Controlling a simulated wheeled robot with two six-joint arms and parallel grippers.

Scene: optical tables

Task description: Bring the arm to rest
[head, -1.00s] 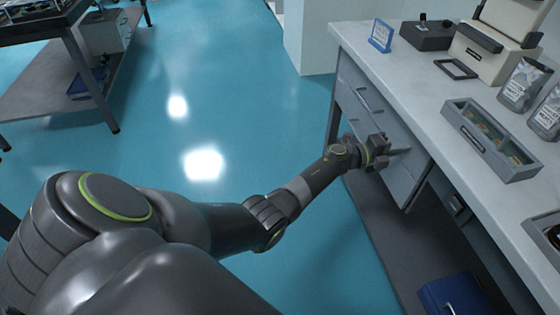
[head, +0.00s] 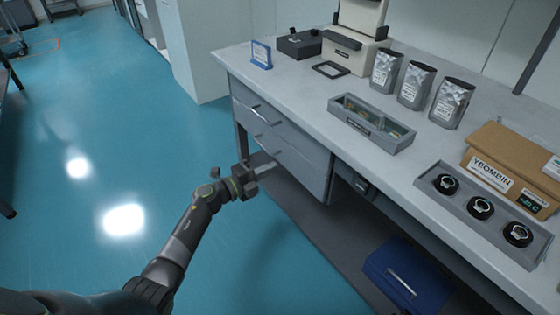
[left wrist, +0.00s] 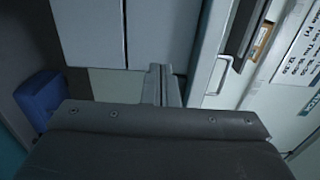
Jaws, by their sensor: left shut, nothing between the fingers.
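My left arm comes in from the lower left in the head view and reaches toward the drawer cabinet (head: 291,146) under the bench. Its left gripper (head: 264,170) is shut and empty, in front of the lower drawers. A small gap or contact with the drawer front cannot be told apart here. The left wrist view shows the closed fingers (left wrist: 163,84) at the middle, with nothing between them. My right gripper is not in view.
The bench top (head: 300,87) carries a grey tray (head: 371,123), silver pouches (head: 414,86), a watch tray (head: 459,205) and a cardboard box (head: 505,152). A blue case (head: 407,278) sits below the bench. The blue floor (head: 110,165) to the left is open.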

